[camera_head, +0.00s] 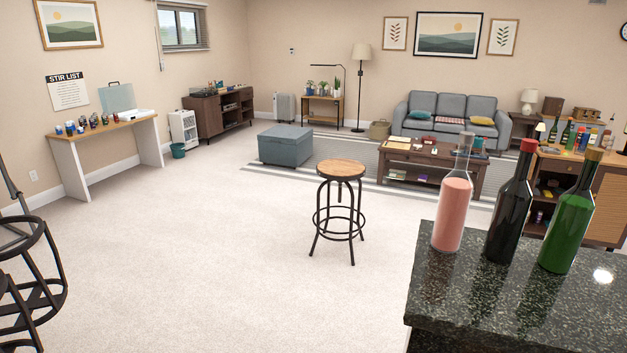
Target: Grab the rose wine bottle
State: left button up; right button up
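The rose wine bottle (452,214) is clear glass with pink liquid and stands upright near the far left corner of the dark granite counter (500,307) at the lower right. A dark bottle with a red top (507,222) stands upright just to its right. A green bottle with a brown top (571,226) stands upright further right. The three bottles stand in a row with small gaps. Neither of my grippers shows in this view.
A round wooden stool (341,171) stands on open carpet left of the counter. Black metal stools (32,243) are at the left edge. A coffee table (434,165), a grey sofa (452,116) and a blue-grey ottoman (286,146) stand farther back.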

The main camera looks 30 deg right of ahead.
aim_at(457, 189)
jog(key=l+z, duration=0.15)
jog(key=z, duration=1.7)
jog(key=i+j+z, duration=0.15)
jog(key=j, duration=0.2)
jog(key=i+j+z, duration=0.15)
jog(key=j, duration=0.25)
jog(key=i+j+z, duration=0.15)
jog(key=j, duration=0.25)
jog(key=i, duration=0.1)
